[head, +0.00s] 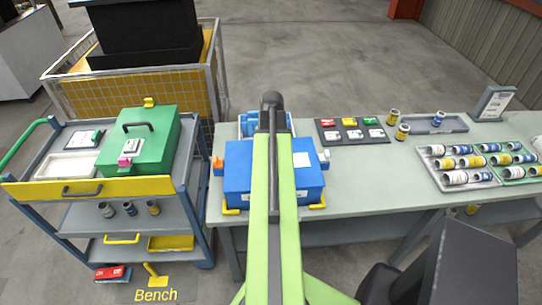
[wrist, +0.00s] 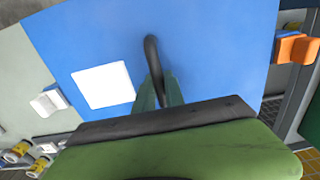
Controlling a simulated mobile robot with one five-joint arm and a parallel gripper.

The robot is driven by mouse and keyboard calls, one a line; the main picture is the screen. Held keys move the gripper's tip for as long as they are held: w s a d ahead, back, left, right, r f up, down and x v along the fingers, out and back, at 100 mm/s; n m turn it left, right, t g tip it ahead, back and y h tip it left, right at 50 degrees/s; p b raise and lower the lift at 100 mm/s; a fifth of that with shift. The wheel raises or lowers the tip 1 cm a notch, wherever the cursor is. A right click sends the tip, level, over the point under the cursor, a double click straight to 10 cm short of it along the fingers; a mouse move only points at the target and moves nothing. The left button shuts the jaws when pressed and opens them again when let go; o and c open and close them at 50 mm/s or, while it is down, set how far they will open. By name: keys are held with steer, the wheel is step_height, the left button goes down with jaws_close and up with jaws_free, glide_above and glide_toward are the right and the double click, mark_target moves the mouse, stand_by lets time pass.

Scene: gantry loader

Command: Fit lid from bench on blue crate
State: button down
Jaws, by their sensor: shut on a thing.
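A blue lid (head: 240,166) with a white label lies over the blue crate (head: 245,202) at the front left of the bench. The lid also fills much of the wrist view (wrist: 210,60). My gripper (wrist: 158,90) is shut on the lid's black arched handle (wrist: 151,52). In the head view my arm covers the gripper and the middle of the lid. An orange latch (head: 218,167) is at the crate's left side and a whitish one (head: 325,160) at its right. I cannot tell whether the lid rests fully on the rim.
Yellow corner pieces (head: 231,211) flank the crate's front. A blue open tray (head: 250,124) stands behind it. Trays with several cans (head: 459,164) lie on the right of the bench (head: 375,185). A cart with a green lidded crate (head: 140,150) stands to the left.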

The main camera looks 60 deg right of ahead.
steer(key=c, duration=1.3)
jaws_free()
steer(key=shift+f, duration=0.1)
steer(key=shift+c, duration=0.2)
step_height(320, 180, up, 18)
steer(key=p, duration=1.7)
steer(key=shift+f, duration=0.25)
